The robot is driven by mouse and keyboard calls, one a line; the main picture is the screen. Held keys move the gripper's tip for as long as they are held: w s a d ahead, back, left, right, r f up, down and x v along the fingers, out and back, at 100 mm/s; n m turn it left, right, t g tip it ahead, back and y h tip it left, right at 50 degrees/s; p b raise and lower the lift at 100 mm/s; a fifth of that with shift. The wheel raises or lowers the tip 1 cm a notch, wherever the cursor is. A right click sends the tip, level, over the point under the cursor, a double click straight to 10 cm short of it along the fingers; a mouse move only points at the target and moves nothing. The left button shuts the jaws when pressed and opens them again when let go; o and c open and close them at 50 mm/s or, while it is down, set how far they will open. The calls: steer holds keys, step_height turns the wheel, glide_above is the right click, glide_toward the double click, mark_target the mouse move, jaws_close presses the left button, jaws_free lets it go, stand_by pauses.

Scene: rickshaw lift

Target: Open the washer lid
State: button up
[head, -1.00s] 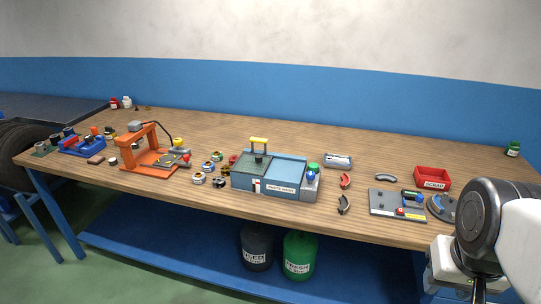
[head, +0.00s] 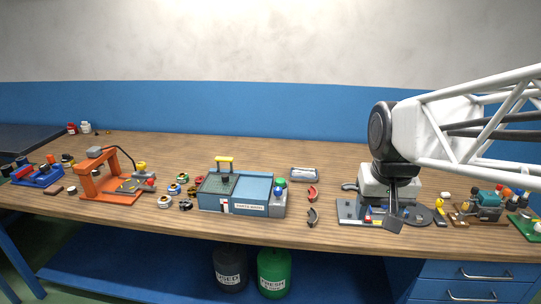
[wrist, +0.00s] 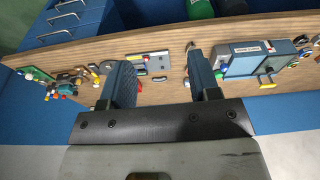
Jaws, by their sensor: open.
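The washer is a blue-grey box (head: 258,208) with a white label on its front, near the middle of the table in the head view. The washer shows upside down at upper right in the wrist view (wrist: 245,66). My gripper (head: 388,216) is well to the right of the washer, over the grey plate's area. In the wrist view its two fingers (wrist: 160,62) are apart with nothing between them.
Red and black curved pieces (head: 312,194) and a silver cylinder (head: 304,174) lie between washer and gripper. A grey plate (head: 349,212) lies under my gripper. Small coloured rings (head: 175,189) and an orange press (head: 88,185) stand left of the washer.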

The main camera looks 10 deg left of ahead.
steer(key=w+a+r, duration=0.1)
steer(key=w+a, duration=0.7)
steer(key=w, duration=0.6)
steer(key=n+g, duration=0.2)
steer(key=n, duration=0.1)
glide_above(225, 176)
steer(key=f, duration=1.4)
steer(key=shift+d+f, duration=0.3)
steer(key=shift+w+a+f, duration=0.1)
steer(key=shift+a+f, duration=0.15)
steer(key=shift+a, duration=0.15)
steer(key=shift+f, duration=0.1)
steer(key=shift+f, duration=3.8)
